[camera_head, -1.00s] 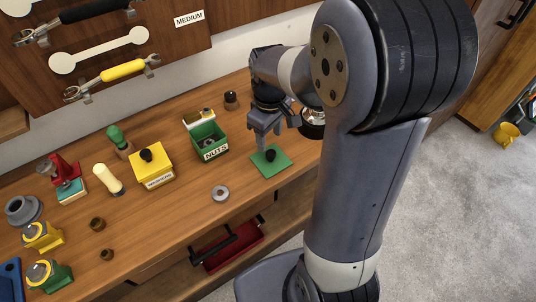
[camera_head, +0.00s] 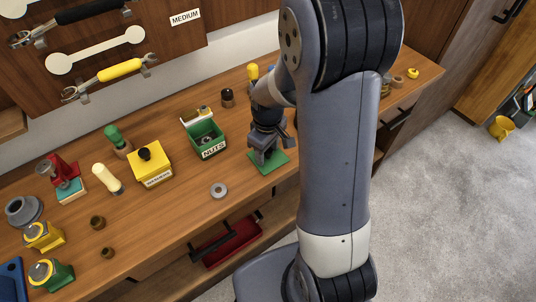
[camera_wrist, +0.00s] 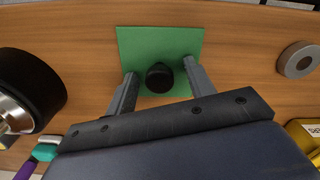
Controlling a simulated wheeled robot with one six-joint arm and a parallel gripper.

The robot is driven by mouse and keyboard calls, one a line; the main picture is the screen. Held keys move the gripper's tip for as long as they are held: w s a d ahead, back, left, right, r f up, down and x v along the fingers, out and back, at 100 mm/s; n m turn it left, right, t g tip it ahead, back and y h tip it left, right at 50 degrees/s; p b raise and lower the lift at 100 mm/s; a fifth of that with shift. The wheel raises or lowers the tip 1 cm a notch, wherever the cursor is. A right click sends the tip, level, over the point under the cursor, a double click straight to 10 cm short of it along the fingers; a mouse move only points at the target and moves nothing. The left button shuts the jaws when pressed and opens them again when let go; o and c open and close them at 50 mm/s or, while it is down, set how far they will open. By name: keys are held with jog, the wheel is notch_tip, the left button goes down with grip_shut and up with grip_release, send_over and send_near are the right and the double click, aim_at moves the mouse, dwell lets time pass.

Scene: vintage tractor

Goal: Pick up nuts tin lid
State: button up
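The nuts tin lid (camera_head: 281,159) is a flat green square plate with a black knob (camera_wrist: 159,77) at its middle. It lies on the wooden bench to the right of the open green nuts tin (camera_head: 207,141). My gripper (camera_wrist: 160,85) is directly over the lid with its fingers apart, one on each side of the knob. In the wrist view there are gaps between the knob and both fingers. In the head view my gripper hides the knob and part of the lid.
A grey metal ring (camera_head: 219,190) lies left of the lid, and a yellow tin (camera_head: 150,163) stands further left. A dark, shiny round part (camera_wrist: 25,95) is close to my gripper in the wrist view. A red drawer tray (camera_head: 233,245) sits below the bench edge.

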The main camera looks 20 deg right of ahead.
jog(key=c, duration=1)
jog(key=shift+c, duration=0.2)
jog(key=shift+r, duration=0.1)
